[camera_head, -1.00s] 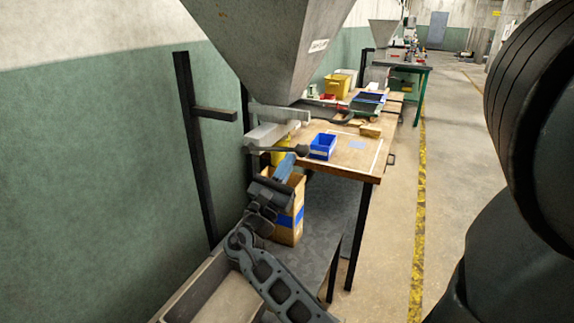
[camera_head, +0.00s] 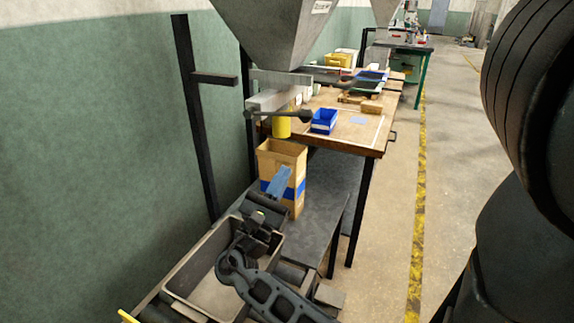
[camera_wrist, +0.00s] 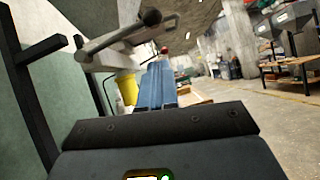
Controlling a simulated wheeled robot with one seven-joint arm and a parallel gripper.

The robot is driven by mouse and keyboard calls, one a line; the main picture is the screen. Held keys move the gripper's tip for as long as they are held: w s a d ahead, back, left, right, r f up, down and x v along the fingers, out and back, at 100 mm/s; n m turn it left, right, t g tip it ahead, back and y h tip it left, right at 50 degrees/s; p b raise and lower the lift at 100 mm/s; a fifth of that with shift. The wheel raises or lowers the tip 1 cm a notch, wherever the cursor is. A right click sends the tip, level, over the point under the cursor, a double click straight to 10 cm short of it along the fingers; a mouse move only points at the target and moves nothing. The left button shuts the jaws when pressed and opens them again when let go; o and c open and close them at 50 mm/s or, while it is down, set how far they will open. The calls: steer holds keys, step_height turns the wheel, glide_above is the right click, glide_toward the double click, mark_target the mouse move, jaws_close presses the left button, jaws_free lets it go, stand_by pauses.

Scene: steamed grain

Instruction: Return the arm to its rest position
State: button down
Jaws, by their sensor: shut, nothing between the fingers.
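My gripper (camera_head: 278,181) shows in the head view with its blue fingers shut and empty. It is in front of the tall cardboard box (camera_head: 281,160) and overlaps it in the picture; I cannot tell whether they touch. In the wrist view my gripper's blue fingers (camera_wrist: 158,84) point forward, closed together, with nothing between them. My dark arm reaches up from the bottom of the head view, over the grey tray.
A grey hopper (camera_head: 275,30) hangs above, with a lever handle (camera_head: 290,114) below it. A yellow cylinder (camera_head: 281,124) stands under the handle. A blue bin (camera_head: 323,121) sits on the wooden table (camera_head: 352,143). The grey tray (camera_head: 190,275) lies beneath my arm. The right floor is clear.

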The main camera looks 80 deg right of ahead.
steer(key=shift+w+a+f, duration=0.1)
steer(key=shift+a+f, duration=0.2)
steer(key=shift+a, duration=0.2)
steer(key=shift+f, duration=0.1)
